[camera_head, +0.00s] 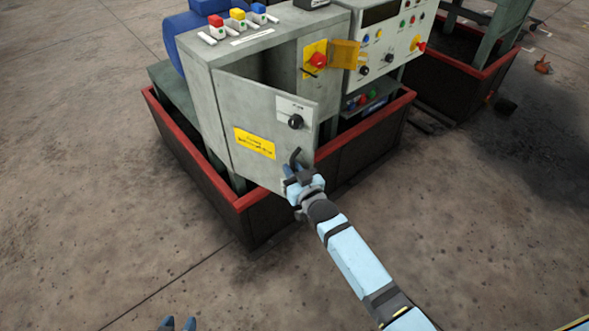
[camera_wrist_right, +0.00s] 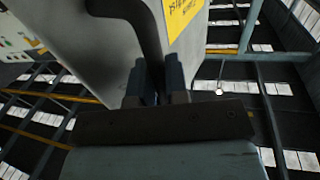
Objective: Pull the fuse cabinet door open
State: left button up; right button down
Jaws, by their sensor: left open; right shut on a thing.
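The fuse cabinet (camera_head: 202,65) is a grey metal box. Its door (camera_head: 240,105) stands partly open, swung out from the left edge, with the dark interior showing above it. The door carries a black knob (camera_head: 295,121), a yellow label (camera_head: 254,143) and a dark curved handle (camera_head: 294,157) low near its free edge. My right gripper (camera_head: 297,175) is shut on the handle; in the right wrist view the handle (camera_wrist_right: 150,35) runs down between the fingers (camera_wrist_right: 158,85). My left gripper (camera_head: 178,324) is open and empty at the bottom edge, far from the door.
A red-rimmed dark tray (camera_head: 232,206) surrounds the cabinet's base. A control panel (camera_head: 388,40) with buttons and a yellow plate with a red switch (camera_head: 317,60) stand right of the opening. The floor in front is clear.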

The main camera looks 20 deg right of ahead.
dwell(0.5)
jog(key=c, duration=1.1)
grip_release()
jog(key=shift+c, duration=0.2)
jog(key=v, duration=1.3)
jog(key=shift+s, duration=0.4)
